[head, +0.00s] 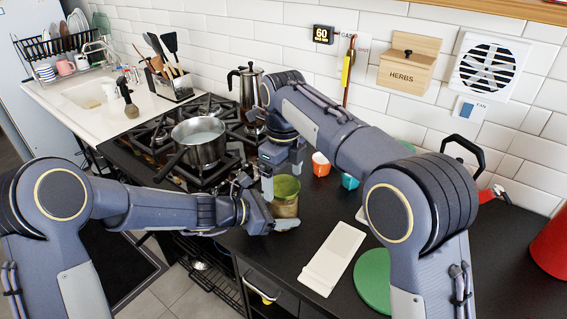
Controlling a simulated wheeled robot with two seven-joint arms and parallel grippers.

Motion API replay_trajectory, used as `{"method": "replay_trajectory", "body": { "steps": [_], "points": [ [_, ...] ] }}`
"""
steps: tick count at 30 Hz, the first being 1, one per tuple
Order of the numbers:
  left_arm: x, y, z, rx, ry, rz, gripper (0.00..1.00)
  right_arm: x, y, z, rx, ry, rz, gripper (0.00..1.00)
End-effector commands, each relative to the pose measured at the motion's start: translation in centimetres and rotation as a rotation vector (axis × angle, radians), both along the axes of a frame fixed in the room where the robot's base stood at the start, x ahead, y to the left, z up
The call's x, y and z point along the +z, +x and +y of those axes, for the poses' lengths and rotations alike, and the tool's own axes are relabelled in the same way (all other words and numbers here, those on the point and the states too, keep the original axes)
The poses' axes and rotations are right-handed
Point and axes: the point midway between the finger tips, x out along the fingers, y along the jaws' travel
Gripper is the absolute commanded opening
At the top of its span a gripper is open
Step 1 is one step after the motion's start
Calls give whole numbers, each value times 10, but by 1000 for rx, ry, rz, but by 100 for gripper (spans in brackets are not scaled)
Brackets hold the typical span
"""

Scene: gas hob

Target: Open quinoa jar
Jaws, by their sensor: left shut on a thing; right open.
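The quinoa jar (285,206), a small tan-brown jar with a green lid (286,186), stands upright on the dark counter right of the hob. The lid sits on top of the jar. My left gripper (275,216) is shut on the jar body from the left, low down. My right gripper (281,176) points down from above, open, with its fingers close around or beside the lid. I cannot tell whether they touch it. The arms partly hide the jar's edges.
A white board (333,258) and green disc (373,280) lie to the right.

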Motion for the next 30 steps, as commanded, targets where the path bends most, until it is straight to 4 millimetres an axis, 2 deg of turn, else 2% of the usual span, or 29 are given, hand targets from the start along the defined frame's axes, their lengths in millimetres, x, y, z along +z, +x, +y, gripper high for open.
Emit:
{"method": "replay_trajectory", "body": {
  "steps": [4, 11, 22, 26, 30],
  "points": [
    [0, 0, 0, 1, 1, 0, 6, -7, 0, 0, 0, 0, 0, 89],
    [0, 0, 0, 1, 1, 0, 6, -7, 0, 0, 1, 1, -1, 89],
    [0, 0, 0, 1, 1, 0, 6, -7, 0, 0, 1, 1, -1, 43],
    [0, 0, 0, 1, 1, 0, 6, -7, 0, 0, 28, 1, -1, 43],
    [0, 0, 0, 1, 1, 0, 6, -7, 0, 0, 244, 2, -1, 43]
  ]
}}
